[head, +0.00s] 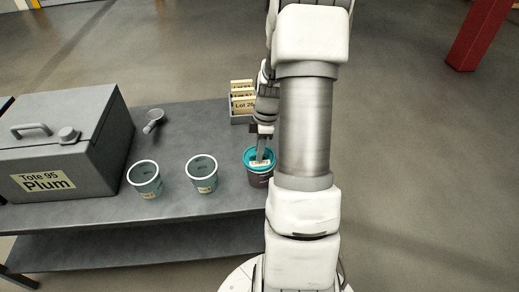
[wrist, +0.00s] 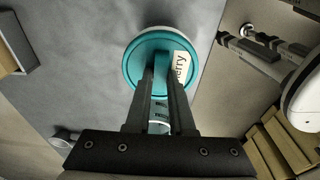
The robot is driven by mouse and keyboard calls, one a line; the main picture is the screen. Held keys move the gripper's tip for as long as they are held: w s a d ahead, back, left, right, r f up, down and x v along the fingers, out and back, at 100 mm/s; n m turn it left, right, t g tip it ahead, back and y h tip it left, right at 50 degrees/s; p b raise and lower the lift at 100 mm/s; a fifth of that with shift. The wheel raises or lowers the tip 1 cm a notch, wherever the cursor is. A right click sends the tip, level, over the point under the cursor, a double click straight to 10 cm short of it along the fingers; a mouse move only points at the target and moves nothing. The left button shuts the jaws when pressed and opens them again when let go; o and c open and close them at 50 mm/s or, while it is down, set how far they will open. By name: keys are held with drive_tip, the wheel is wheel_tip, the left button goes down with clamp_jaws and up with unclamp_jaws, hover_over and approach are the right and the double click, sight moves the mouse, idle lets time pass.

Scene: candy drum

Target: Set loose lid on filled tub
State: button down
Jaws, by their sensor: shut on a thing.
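The teal round lid (head: 252,153) is at the mouth of a dark tub (head: 260,181) near the right end of the table. My gripper (head: 262,158) points down at the lid, partly behind my arm. In the wrist view my gripper (wrist: 162,72) is shut on the raised middle of the lid (wrist: 134,64), beside a label ending in "erry". A pale rim shows past the lid's far edge. I cannot tell whether the lid sits flush on the tub or just above it. My arm hides the tub's right side.
Two pale-rimmed open tubs, the left one (head: 146,178) and the middle one (head: 202,172), stand on the grey table (head: 195,125). A grey tote marked Plum (head: 60,150) is at left, a scoop (head: 153,120) behind. A card box (head: 242,101) stands at the back edge.

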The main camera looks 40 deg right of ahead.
drive_tip(key=shift+f, duration=0.1)
drive_tip(key=shift+c, duration=1.9)
unclamp_jaws()
drive_tip(key=shift+r+p, duration=2.4)
drive_tip(key=shift+r, duration=1.15)
